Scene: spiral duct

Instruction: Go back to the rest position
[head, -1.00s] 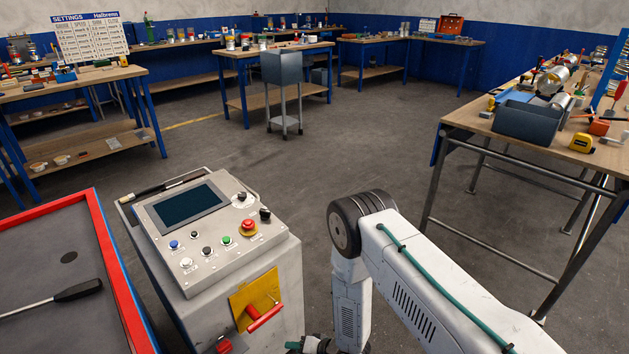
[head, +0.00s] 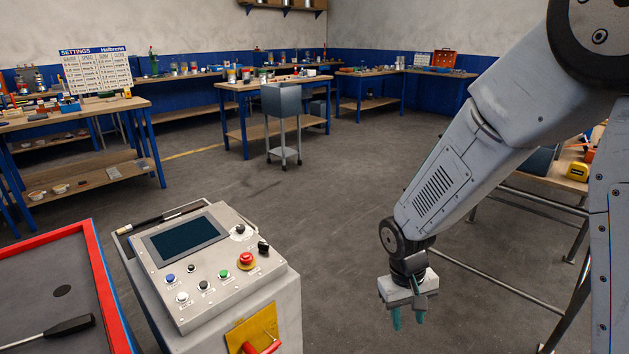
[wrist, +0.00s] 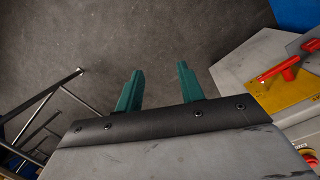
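My gripper (head: 408,318) hangs with its green fingers pointing down, to the right of the control console and above the bare floor in the head view. In the wrist view the two green fingers of my gripper (wrist: 158,82) stand apart with only grey floor between them, so it is open and empty. My arm comes down from the upper right of the head view, with its elbow at the top right.
A control console (head: 215,300) with a dark screen stands left of my gripper. Its yellow plate (wrist: 283,92) shows in the wrist view. A red-edged tray (head: 90,245) is at the far left. A workbench (head: 555,185) is partly hidden behind my arm. The middle floor is clear.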

